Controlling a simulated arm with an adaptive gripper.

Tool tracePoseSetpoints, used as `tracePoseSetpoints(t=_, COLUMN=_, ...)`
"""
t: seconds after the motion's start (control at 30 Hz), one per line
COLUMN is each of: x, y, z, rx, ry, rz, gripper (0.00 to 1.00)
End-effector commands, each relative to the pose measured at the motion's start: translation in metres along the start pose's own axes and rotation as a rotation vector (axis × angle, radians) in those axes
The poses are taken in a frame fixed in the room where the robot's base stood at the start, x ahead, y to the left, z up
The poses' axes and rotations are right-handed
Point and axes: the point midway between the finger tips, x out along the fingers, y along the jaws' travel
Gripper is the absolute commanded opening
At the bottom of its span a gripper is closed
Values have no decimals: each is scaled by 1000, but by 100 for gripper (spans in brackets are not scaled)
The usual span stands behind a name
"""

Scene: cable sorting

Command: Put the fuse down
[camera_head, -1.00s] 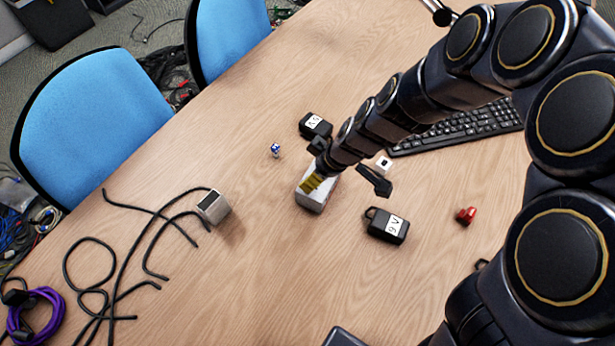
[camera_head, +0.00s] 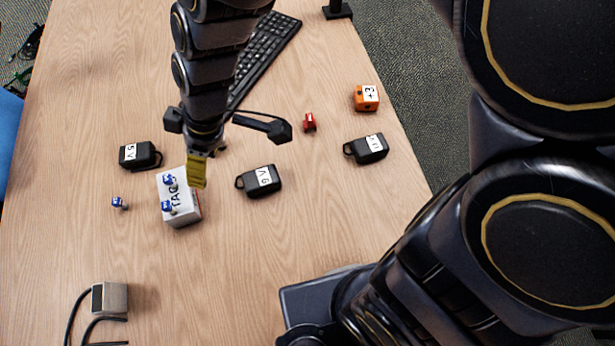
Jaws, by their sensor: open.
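My gripper (camera_head: 203,142) hangs above the right side of a white box (camera_head: 187,218) with black lettering. Its black jaw parts are spread wide, and a yellow piece sits at its lower tip. Nothing is visibly held. Two small blue-and-silver pieces, one at the upper left of the box top (camera_head: 169,180) and one lower down (camera_head: 167,206), appear to rest on the box. A similar blue piece (camera_head: 119,203) lies on the table left of the box. A small red piece (camera_head: 309,122) lies farther right. I cannot tell which is the fuse.
Black labelled adapters lie behind the box (camera_head: 140,155), right of it (camera_head: 259,181) and farther right (camera_head: 367,149). An orange block (camera_head: 367,98) stands near the right edge. A keyboard (camera_head: 262,55) is at the back. A grey box with cables (camera_head: 110,298) is at front left.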

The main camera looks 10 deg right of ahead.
Motion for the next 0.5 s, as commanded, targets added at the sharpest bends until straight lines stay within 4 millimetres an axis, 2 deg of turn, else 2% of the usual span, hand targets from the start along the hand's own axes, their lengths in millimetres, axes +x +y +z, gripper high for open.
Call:
tracePoseSetpoints(t=0.03, x=-24, y=2, z=24, rx=130, ry=-25, rz=25, gripper=38)
tracePoseSetpoints(t=0.1, x=-50, y=-3, z=60, rx=330, ry=-80, rz=47, gripper=38)
tracePoseSetpoints(t=0.2, x=-81, y=-17, z=109, rx=619, ry=-156, rz=89, gripper=38)
tracePoseSetpoints(t=0.3, x=-101, y=-35, z=148, rx=873, ry=-217, rz=133, gripper=38)
tracePoseSetpoints(t=0.4, x=-114, y=-52, z=174, rx=1061, ry=-260, rz=165, gripper=38)
tracePoseSetpoints(t=0.5, x=-119, y=-63, z=188, rx=1168, ry=-287, rz=181, gripper=38)
